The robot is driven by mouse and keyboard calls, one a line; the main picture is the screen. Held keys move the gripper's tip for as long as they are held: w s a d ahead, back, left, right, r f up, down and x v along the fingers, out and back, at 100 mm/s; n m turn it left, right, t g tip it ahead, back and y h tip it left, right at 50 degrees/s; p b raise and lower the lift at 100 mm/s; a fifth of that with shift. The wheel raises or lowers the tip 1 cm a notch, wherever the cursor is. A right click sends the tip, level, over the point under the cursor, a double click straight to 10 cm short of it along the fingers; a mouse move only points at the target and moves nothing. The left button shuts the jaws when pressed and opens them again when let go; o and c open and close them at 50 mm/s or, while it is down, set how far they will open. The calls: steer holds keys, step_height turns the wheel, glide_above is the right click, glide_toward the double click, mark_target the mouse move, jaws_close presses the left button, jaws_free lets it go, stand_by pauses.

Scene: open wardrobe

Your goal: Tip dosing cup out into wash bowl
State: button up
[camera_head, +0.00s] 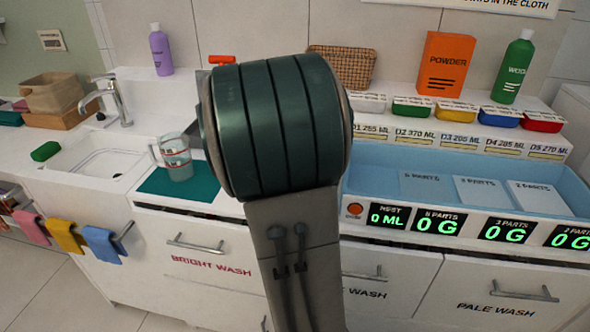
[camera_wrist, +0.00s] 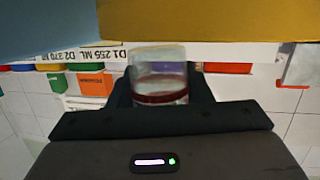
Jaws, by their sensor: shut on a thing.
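My gripper (camera_wrist: 160,90) is shut on a clear dosing cup (camera_wrist: 160,75) with a dark red band in the wrist view. The cup is between the fingers; its contents are too blurred to tell. In the head view my arm hides the gripper and cup. A large yellow surface (camera_wrist: 205,18) fills the top of the wrist view, close by; I cannot tell whether it is the wash bowl. No wash bowl is clearly identifiable in the head view.
A clear jug (camera_head: 176,160) stands on a teal mat (camera_head: 160,187) beside the sink (camera_head: 105,162). A blue tray (camera_head: 385,160) lies at the right behind displays reading zero. Several coloured tubs, an orange powder box (camera_head: 445,75) and a green bottle (camera_head: 513,68) line the back ledge.

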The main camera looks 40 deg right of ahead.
steer(key=shift+w, duration=0.1)
steer(key=shift+r, duration=0.15)
step_height(320, 180, up, 3)
steer(key=p, duration=0.3)
stand_by(0.6)
